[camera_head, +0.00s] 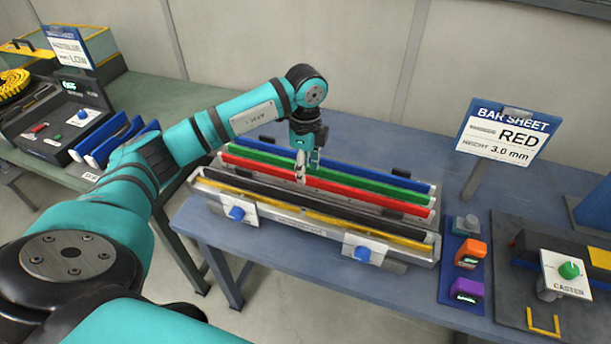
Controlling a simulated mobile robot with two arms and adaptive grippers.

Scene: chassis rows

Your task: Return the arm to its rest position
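My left arm, teal and black, reaches in from the left over the table. Its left gripper (308,166) points down above the middle of a long metal bar fixture (408,254). Its two fingers show a gap between them, and I see nothing held. The near finger overlaps the red bar (351,191) in the picture; whether it touches is too small to tell. A green bar (366,186) and a blue bar (386,179) lie behind the red one. A black bar (350,215) and a yellow strip (340,225) lie in front. My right gripper is out of view.
A "BAR SHEET" sign (508,132) reading RED, 3.0 mm stands right of the fixture. Orange (470,252) and purple (466,290) button boxes and a caster station (566,274) are at right. A green table (160,100) with equipment is at left. The blue table (385,143) behind the fixture is clear.

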